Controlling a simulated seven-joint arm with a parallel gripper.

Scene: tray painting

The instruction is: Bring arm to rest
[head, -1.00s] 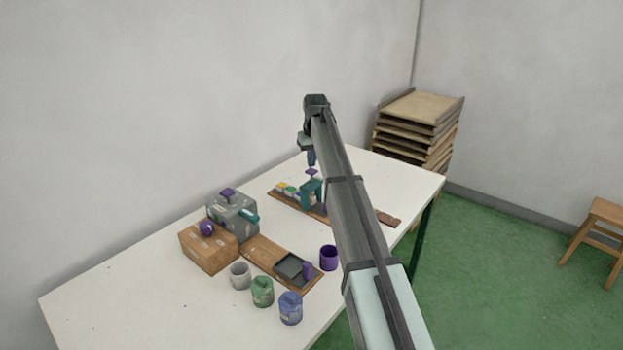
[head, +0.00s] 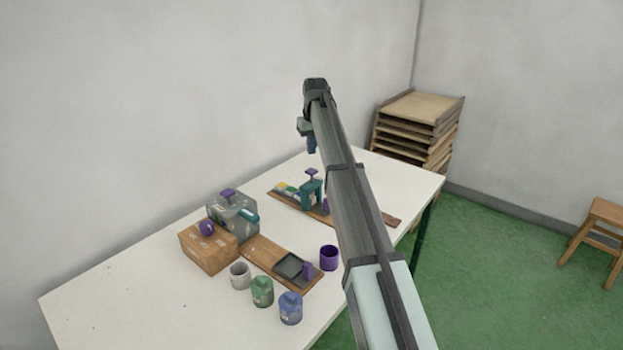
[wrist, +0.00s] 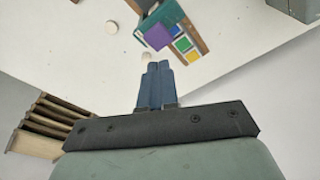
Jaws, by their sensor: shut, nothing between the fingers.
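My gripper (head: 311,146) hangs above the far part of the white table (head: 110,290), below the end of my arm. In the wrist view its two blue fingers (wrist: 157,66) are side by side, shut, with nothing between them. Below it, a teal press with a purple knob (head: 312,190) stands on a wooden board (head: 345,213) beside a strip of coloured blocks (head: 287,188). The press and coloured blocks also show in the wrist view, past the fingertips. My arm hides part of the board.
Stacked wooden trays (head: 420,120) stand behind; a stool (head: 597,235) is right.

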